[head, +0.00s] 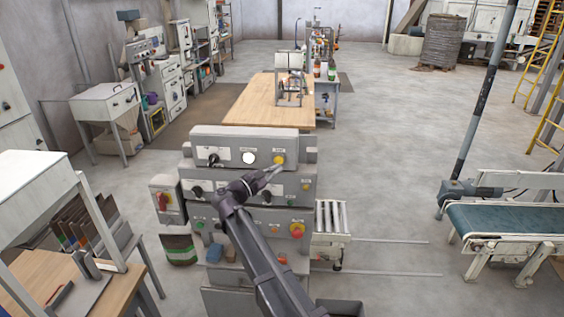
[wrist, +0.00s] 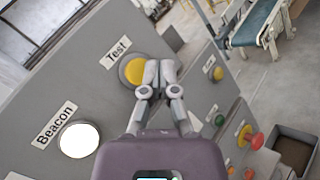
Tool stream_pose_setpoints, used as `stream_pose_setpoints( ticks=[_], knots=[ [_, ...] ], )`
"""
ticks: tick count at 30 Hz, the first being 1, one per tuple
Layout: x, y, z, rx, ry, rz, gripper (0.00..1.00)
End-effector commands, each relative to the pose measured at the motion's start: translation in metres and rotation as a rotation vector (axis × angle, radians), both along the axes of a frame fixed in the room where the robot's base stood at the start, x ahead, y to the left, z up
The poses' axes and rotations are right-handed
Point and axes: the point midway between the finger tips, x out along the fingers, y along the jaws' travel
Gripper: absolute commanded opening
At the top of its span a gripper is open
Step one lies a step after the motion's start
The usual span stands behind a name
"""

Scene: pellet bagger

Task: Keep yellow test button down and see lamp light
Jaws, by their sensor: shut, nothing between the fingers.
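The yellow test button (head: 279,159) sits at the right of the upper grey panel. In the wrist view the yellow button (wrist: 133,71) is in a grey ring beside a "Test" label. The round beacon lamp (head: 249,158) is left of it; in the wrist view the lamp (wrist: 79,140), under a "Beacon" label, looks bright white, but I cannot tell whether it is lit. My gripper (head: 282,168) is shut and empty, its fingertips (wrist: 160,68) overlapping the button's right edge in the wrist view. I cannot tell whether they touch or press it.
A black knob (head: 213,160) is at the left of the upper panel. Lower panels carry more knobs, buttons and a red mushroom button (head: 297,230). A wooden table (head: 256,100) stands behind, and a conveyor (head: 508,218) is at the right with open floor between.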

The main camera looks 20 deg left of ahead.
Motion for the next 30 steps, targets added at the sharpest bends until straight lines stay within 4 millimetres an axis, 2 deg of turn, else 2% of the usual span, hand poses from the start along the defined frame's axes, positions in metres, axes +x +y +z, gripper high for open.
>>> stream_pose_setpoints(
  ticks=[3,9,30],
  knots=[
    [0.009,0.002,0.000,0.000,0.000,0.000,0.00],
    [0.015,0.003,0.000,0.000,0.000,0.000,0.00],
    [0.015,0.003,0.000,0.000,0.000,0.000,0.00]
  ],
)
